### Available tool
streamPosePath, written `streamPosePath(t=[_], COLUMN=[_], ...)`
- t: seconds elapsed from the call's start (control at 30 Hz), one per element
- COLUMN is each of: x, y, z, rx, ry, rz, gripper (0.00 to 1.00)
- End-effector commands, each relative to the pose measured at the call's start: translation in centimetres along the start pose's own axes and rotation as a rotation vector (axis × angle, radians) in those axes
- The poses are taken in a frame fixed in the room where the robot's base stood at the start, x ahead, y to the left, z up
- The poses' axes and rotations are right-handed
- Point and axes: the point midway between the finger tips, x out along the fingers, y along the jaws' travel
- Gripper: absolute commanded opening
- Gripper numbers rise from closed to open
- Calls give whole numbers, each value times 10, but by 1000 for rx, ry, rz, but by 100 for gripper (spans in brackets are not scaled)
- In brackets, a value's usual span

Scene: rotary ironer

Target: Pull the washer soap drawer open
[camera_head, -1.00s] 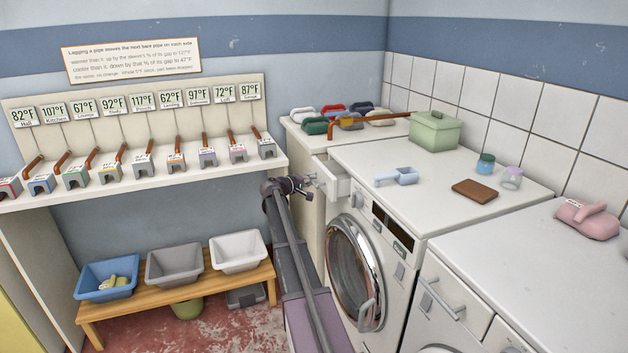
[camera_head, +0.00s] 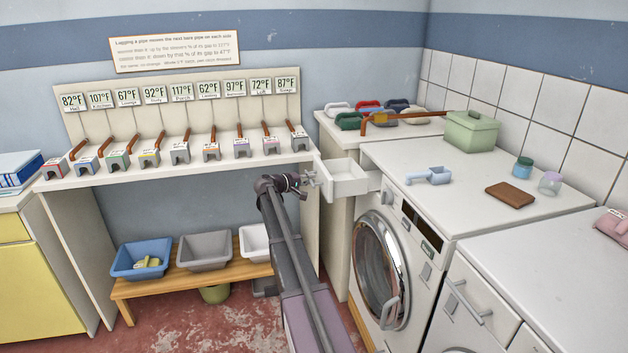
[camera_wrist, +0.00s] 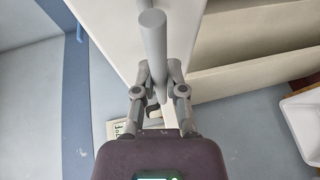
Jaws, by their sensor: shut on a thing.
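The white soap drawer (camera_head: 347,182) sticks out well clear of the upper left of the washer (camera_head: 462,188), showing its open, empty-looking inside. My gripper (camera_head: 311,181) is at the drawer's outer front end, left of the washer. In the wrist view my gripper (camera_wrist: 156,82) is shut on a grey bar handle (camera_wrist: 153,38), which runs between its two fingers. The handle is too small to make out clearly in the head view.
The shelf with small pipe stands (camera_head: 180,172) is just left of my gripper. Blue (camera_head: 141,258) and grey tubs (camera_head: 205,250) sit on a low bench.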

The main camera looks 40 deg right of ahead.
Motion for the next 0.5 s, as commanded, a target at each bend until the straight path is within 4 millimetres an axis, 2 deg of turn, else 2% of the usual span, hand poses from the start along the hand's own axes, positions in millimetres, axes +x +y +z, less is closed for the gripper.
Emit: streamPosePath(t=[0.17,0.2,0.3,0.5], x=[1,1,2,2], y=[0,1,1,0], z=[-1,-1,0,0], rx=[0,0,0,0], ry=[0,-1,-1,-1], rz=[1,1,1,1], gripper=[0,27,51,51])
